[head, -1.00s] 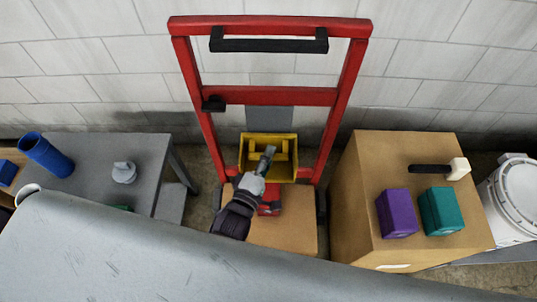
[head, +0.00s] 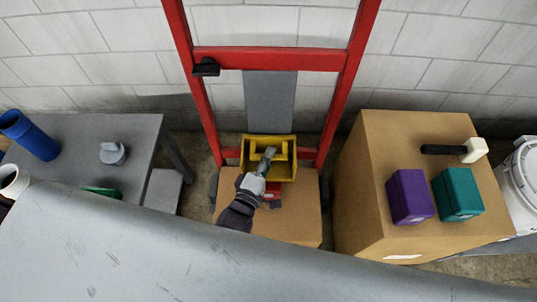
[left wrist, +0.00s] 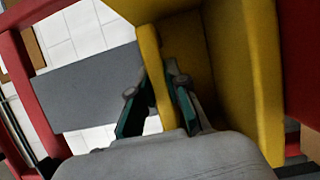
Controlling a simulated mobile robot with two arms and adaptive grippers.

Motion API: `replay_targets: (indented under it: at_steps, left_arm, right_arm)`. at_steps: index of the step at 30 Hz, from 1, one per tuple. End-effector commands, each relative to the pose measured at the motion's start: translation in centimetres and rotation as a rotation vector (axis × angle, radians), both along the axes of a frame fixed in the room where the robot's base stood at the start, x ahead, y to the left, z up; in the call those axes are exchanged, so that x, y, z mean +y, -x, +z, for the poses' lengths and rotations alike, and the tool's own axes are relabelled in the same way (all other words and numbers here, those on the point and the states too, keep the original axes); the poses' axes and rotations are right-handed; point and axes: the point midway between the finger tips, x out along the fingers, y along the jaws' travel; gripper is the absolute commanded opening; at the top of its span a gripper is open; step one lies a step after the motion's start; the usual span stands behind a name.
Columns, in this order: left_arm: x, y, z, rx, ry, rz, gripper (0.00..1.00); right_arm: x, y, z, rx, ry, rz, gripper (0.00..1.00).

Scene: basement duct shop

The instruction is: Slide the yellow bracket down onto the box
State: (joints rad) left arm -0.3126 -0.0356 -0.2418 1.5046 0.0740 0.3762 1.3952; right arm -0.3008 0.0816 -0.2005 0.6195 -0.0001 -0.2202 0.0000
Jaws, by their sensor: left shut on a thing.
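The yellow bracket (head: 284,172) sits between the red uprights of a hand truck (head: 265,60), low on the frame. My left gripper (head: 268,154) reaches in from below and is shut on the bracket's inner rib. In the left wrist view, the teal-padded fingers (left wrist: 157,80) lie on both sides of a yellow rib (left wrist: 152,75). The brown cardboard box (head: 290,225) stands at the foot of the hand truck, under the bracket. The bracket overlaps the box's back edge in the head view; I cannot tell whether they touch. My right gripper is not in view.
A red piece (head: 272,188) shows beside my wrist, over the box. A large carton (head: 365,215) at right bears a purple block (head: 410,197), a teal block (head: 458,193) and a mallet (head: 470,150). A grey table (head: 75,150) stands at left. A grey surface (head: 200,265) fills the foreground.

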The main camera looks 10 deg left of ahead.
Motion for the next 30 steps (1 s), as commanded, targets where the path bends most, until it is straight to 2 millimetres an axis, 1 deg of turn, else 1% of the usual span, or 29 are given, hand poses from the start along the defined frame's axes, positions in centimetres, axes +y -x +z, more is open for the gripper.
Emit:
replay_targets:
  at_steps: [1,7,8,12,20,23,26,30]
  left_arm:
    - [0.0,0.2,-0.6,0.016,-0.004,-0.002,0.0]
    - [0.0,0.3,-0.8,0.021,-0.005,-0.002,0.0]
    - [0.0,0.3,-0.8,0.021,-0.005,-0.002,0.18]
    - [0.0,0.3,-0.7,0.02,-0.005,-0.002,0.42]
    - [0.0,0.2,-0.5,0.014,-0.004,-0.001,0.42]
    - [0.1,0.6,-0.5,0.014,-0.004,-0.001,0.42]
    - [0.3,1.7,-0.5,0.015,-0.004,-0.001,0.42]
    - [0.9,4.5,-0.6,0.017,-0.004,-0.002,0.42]
  right_arm:
    - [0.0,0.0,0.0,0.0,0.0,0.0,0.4]
    - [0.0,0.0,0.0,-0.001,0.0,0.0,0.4]
    - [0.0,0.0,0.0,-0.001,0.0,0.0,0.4]
    - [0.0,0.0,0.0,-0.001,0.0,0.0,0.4]
    - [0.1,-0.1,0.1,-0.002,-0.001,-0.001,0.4]
    - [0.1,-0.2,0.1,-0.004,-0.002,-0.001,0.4]
    - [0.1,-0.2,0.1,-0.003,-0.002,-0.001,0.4]
    - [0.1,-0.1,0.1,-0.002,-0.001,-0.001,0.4]
